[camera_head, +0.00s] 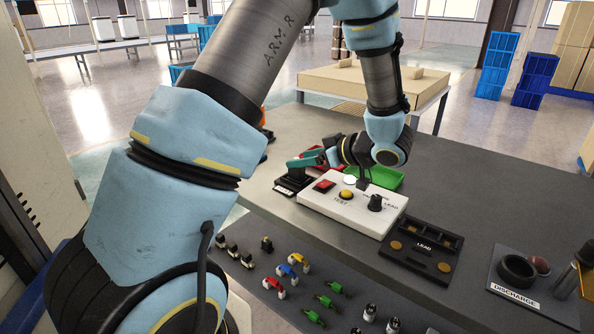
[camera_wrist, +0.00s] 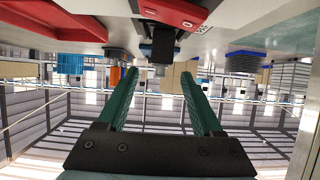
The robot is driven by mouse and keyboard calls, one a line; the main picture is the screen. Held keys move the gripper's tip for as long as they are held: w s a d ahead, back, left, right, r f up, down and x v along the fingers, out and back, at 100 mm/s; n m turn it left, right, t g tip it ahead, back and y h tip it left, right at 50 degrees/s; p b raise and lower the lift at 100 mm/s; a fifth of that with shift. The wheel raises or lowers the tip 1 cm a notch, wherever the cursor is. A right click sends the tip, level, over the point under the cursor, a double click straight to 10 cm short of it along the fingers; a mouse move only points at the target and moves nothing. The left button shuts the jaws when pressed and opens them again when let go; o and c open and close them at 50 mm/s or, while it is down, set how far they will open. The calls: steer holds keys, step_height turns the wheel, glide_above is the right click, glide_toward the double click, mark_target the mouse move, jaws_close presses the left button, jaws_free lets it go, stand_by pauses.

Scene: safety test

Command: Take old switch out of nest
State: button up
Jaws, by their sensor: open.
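My gripper (camera_head: 306,161) is low over the grey table, beside the far left corner of a white test box (camera_head: 376,218). In the wrist view its two teal fingers (camera_wrist: 157,74) stand well apart, with nothing gripped between them. The wrist view shows a red part (camera_wrist: 172,12) at the top and a dark block (camera_wrist: 161,44) ahead of the fingertips.
The box also has a yellow button (camera_head: 346,195) and a black knob (camera_head: 375,202). A black block (camera_head: 293,187) lies left of it, a green tray (camera_head: 385,177) behind. A black LEAD holder (camera_head: 420,256) and DISCHARGE plate (camera_head: 530,277) stand right. Small parts lie on a lower shelf.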

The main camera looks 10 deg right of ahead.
steer(key=shift+x, duration=1.3)
jaws_close()
steer(key=shift+r, duration=0.1)
